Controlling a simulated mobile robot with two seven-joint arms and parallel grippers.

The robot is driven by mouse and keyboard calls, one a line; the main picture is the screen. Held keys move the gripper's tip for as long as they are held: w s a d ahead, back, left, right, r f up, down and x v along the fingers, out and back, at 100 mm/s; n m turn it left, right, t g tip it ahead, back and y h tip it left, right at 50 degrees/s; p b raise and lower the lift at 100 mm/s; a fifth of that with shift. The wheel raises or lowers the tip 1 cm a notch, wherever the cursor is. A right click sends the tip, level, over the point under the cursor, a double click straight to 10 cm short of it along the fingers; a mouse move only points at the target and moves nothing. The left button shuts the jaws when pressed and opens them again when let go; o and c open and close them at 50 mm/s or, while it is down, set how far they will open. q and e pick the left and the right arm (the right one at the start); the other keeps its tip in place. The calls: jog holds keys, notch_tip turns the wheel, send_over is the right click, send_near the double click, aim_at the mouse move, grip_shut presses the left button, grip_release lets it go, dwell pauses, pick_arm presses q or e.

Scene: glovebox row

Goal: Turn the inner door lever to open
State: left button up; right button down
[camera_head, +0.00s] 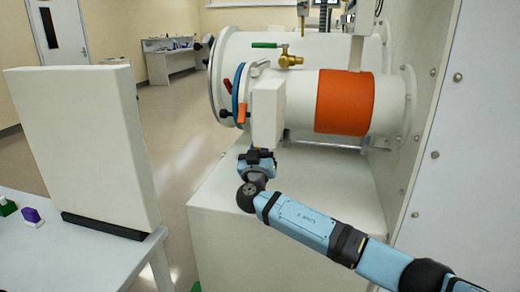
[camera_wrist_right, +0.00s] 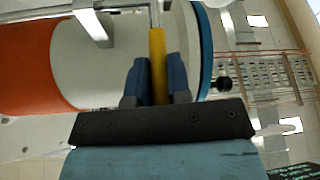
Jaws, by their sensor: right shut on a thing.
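My right gripper (camera_wrist_right: 157,85) is shut on a yellow lever bar (camera_wrist_right: 157,52), which stands between its two blue fingers in the right wrist view. A thin metal rod continues above the bar. In the head view my right gripper (camera_head: 262,155) is beside the front of the small white cylinder (camera_head: 298,98), just below a pale box (camera_head: 268,115). Its fingertips and the held bar are hidden there. The cylinder carries an orange band (camera_head: 343,102) and has a blue ring (camera_head: 238,95) at its left end. My left gripper is out of view.
A larger white cylinder (camera_head: 320,45) lies behind, with a green-handled brass valve (camera_head: 290,60) in front. A pale cabinet (camera_head: 290,200) stands below. At left, a white upright panel (camera_head: 85,150) stands on a table (camera_head: 80,255). Floor shows between table and cabinet.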

jog(key=shift+a+f+g+b, duration=0.1)
jog(key=shift+a+g+b, duration=0.15)
jog(key=shift+b, duration=0.6)
jog(key=r+g+b, duration=0.1)
jog(key=b, duration=0.1)
jog(key=shift+d+b, duration=0.1)
jog(key=shift+b, duration=0.25)
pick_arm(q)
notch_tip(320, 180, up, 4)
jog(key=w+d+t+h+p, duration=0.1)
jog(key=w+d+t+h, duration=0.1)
pick_arm(e)
jog(key=shift+r+g, duration=0.25)
jog(key=shift+r, duration=0.35)
jog(key=shift+w+d+r+g+y+p, duration=0.15)
jog(key=shift+g+y+p, duration=0.2)
jog(key=shift+p, duration=0.35)
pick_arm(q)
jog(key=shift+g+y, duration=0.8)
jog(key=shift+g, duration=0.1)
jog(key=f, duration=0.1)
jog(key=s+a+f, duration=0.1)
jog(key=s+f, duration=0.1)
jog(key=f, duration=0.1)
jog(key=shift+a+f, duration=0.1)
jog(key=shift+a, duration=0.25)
pick_arm(e)
jog(key=c, duration=1.1)
grip_release()
